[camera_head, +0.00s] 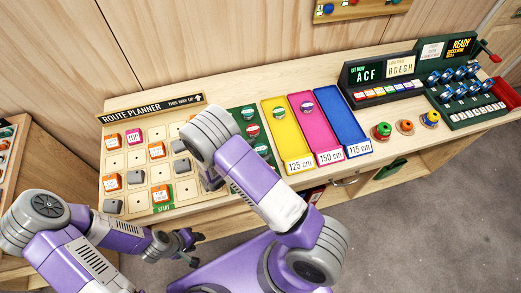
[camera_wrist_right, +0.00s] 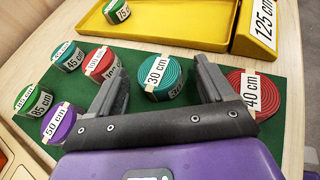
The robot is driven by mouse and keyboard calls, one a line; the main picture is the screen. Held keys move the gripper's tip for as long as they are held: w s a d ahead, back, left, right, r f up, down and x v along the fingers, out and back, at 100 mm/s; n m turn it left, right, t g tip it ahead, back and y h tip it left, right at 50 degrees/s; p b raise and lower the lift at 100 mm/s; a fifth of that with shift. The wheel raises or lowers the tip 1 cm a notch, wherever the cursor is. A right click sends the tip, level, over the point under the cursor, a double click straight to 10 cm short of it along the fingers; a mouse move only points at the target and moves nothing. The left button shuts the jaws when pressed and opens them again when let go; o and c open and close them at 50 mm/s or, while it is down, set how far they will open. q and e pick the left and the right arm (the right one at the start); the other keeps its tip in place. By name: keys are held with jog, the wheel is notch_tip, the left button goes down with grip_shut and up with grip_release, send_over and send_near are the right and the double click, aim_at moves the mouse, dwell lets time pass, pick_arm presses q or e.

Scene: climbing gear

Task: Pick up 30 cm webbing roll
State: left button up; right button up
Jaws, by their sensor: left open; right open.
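The 30 cm webbing roll (camera_wrist_right: 164,76) is a teal-green coil with a white label. It lies on the green mat (camera_wrist_right: 135,62) in the right wrist view, between and just beyond the fingers of my right gripper (camera_wrist_right: 160,85). The gripper is open and nothing is held. In the head view my right arm covers part of the mat (camera_head: 236,119), and I cannot make out the 30 cm roll there. My left gripper (camera_head: 187,246) is open and empty, low in front of the table's edge.
A red 40 cm roll (camera_wrist_right: 254,92) lies close right of the right finger. A purple 50 cm roll (camera_wrist_right: 58,124) and several other rolls lie left. The yellow 125 cm tray (camera_head: 287,135) is beside the mat. The route planner board (camera_head: 130,160) is left.

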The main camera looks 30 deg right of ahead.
jog(key=c, duration=1.1)
